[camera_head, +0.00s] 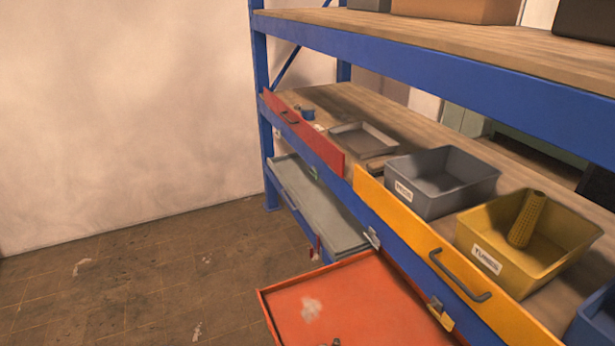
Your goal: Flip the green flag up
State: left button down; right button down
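A small green piece (313,173) shows at the blue shelf beam, just below the red panel. It is too small to tell whether it is the green flag or whether it is up or down. Neither of my grippers shows in the head view.
A blue rack stands at right. Its middle shelf holds a grey bin (440,175) and a yellow bin (475,262). A red panel (315,137) and a yellow panel (410,232) line its front. A grey panel (320,205) and an orange-red tray (370,310) jut out below.

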aim_at(315, 175)
jog(key=i+j, duration=0.3)
jog(key=i, duration=0.2)
jog(key=i+j+u, duration=0.1)
jog(key=i+j, duration=0.2)
jog(key=i, duration=0.2)
jog(key=i+j, duration=0.25)
jog(key=i, duration=0.25)
jog(key=i+j+u, duration=0.1)
jog(key=i+j, duration=0.2)
jog(key=i, duration=0.2)
jog(key=i+j+u, duration=0.1)
jog(key=i, duration=0.45)
jog(key=j, duration=0.1)
